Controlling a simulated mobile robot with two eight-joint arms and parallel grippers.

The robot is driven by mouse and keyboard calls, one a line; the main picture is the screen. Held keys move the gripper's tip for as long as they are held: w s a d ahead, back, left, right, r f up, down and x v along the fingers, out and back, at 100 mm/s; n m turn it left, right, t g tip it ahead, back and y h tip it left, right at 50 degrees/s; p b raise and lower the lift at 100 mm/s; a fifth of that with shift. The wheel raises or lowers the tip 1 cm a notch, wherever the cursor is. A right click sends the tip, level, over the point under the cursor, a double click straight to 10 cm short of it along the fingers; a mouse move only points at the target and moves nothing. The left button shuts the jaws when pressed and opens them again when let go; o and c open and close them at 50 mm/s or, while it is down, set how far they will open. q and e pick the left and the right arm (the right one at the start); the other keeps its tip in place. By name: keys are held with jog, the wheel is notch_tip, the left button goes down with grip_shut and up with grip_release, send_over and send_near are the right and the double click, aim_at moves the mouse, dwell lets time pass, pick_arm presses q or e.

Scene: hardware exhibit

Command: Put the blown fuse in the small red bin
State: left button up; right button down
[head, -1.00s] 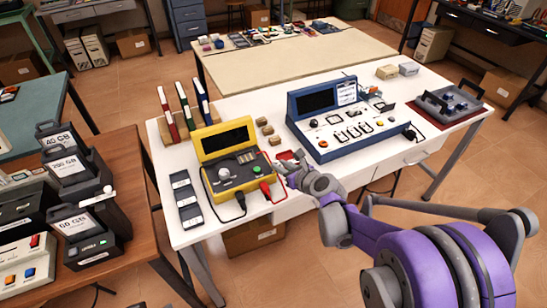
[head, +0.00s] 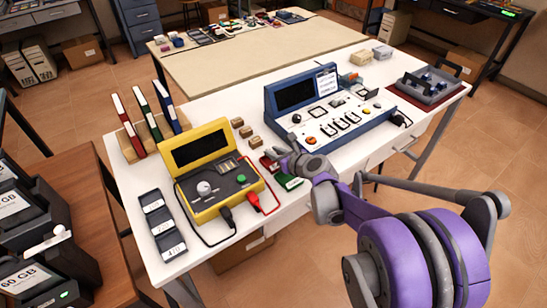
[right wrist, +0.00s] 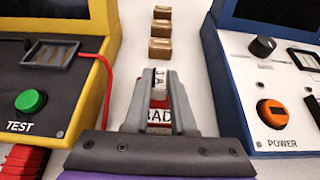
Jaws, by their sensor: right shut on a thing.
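My right gripper (right wrist: 160,82) is shut on a small fuse (right wrist: 159,77) with a white printed label. The fuse sits between the fingertips, and its ends are partly hidden. The small red bin (head: 268,164) stands on the white bench, right of the yellow tester. In the right wrist view its white "BAD" label (right wrist: 159,116) shows between and below the fingers. From these views I cannot tell the height of the fuse over the bin. In the head view my right gripper (head: 284,156) is beside the red bin, its fingertips hard to make out. My left gripper is out of view.
The yellow tester (head: 217,164), with red and black leads, is left of the bins. A green bin (head: 290,183) is nearer the front edge. A blue power console (head: 330,108) stands right of the gripper. Several small brown blocks (head: 246,131) lie behind.

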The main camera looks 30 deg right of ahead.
jog(key=shift+f, duration=0.95)
jog(key=c, duration=0.8)
grip_release()
jog(key=shift+f, duration=0.1)
jog(key=shift+o, duration=0.2)
